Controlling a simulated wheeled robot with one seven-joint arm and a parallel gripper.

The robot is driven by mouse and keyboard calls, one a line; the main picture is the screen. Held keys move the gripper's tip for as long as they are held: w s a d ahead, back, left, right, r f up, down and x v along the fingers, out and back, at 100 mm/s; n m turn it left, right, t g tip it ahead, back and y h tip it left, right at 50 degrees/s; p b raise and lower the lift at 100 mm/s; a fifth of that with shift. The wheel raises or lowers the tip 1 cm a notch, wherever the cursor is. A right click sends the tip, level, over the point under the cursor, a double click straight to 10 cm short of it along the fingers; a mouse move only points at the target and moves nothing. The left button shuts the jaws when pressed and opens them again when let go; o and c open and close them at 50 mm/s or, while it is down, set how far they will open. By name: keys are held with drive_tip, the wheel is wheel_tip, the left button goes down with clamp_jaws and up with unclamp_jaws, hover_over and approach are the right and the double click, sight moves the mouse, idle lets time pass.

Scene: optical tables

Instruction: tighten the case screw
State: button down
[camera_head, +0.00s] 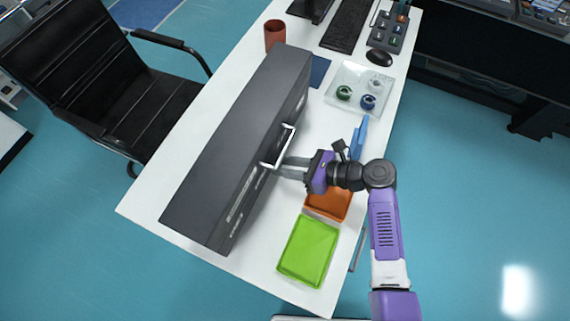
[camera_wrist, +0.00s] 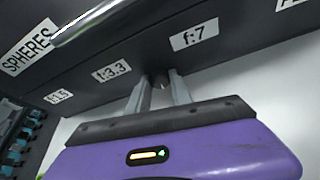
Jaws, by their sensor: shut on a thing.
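A long dark grey case (camera_head: 235,140) lies on the white table, with a silver handle (camera_head: 284,148) on its right side. The case face (camera_wrist: 135,50) fills the upper part of the wrist view, with labels such as "f:3.3" and "f:7". My gripper (camera_head: 282,168) reaches the case from the right, near the lower end of the handle. In the wrist view my gripper (camera_wrist: 160,86) is shut on the case screw (camera_wrist: 160,80), a small dark knob between the two labels. The fingers hide part of the screw, and the head view does not show it.
An orange tray (camera_head: 330,206) and a green tray (camera_head: 308,250) lie near the arm. A clear plate (camera_head: 358,88) with small round parts, a red cup (camera_head: 274,35), a keyboard (camera_head: 347,24) and a mouse (camera_head: 379,57) are farther back. A black chair (camera_head: 100,75) stands left.

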drive_tip(key=shift+s+r+n+t+h+p, duration=0.15)
drive_tip(key=shift+n+t+h+p, duration=0.2)
drive_tip(key=shift+n+p, duration=0.2)
drive_tip(key=shift+n+t, duration=0.75)
drive_tip(key=shift+n, duration=0.2)
drive_tip(key=c, duration=1.1)
unclamp_jaws()
drive_tip(key=shift+c, duration=0.2)
drive_tip(key=shift+v, duration=3.85)
